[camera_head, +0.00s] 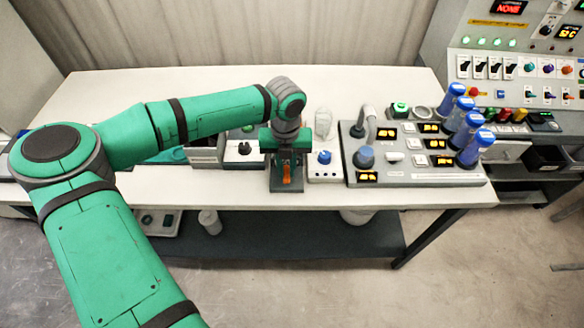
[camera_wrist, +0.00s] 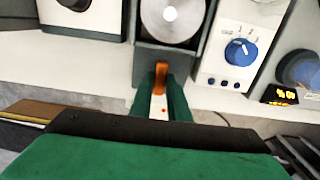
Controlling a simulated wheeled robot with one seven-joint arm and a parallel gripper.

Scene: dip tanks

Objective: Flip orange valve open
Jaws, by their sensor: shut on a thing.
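The orange valve (camera_head: 286,174) is a small lever on the front of a dark grey unit at the front edge of the white table. In the wrist view the orange valve (camera_wrist: 160,76) stands between the green fingers of my gripper (camera_wrist: 160,100). In the head view my gripper (camera_head: 286,160) reaches down over the dark unit from above. My gripper is shut on the orange valve. The dark unit (camera_wrist: 145,72) has a round silver disc (camera_wrist: 172,18) on top. Part of the lever is hidden by the fingers.
A white box with a blue knob (camera_wrist: 240,52) stands close on the right. Further right is a grey panel (camera_head: 415,176) with lit displays and several blue-capped bottles (camera_head: 470,135). A box with a black knob (camera_head: 243,152) is on the left. The table's front left is bare.

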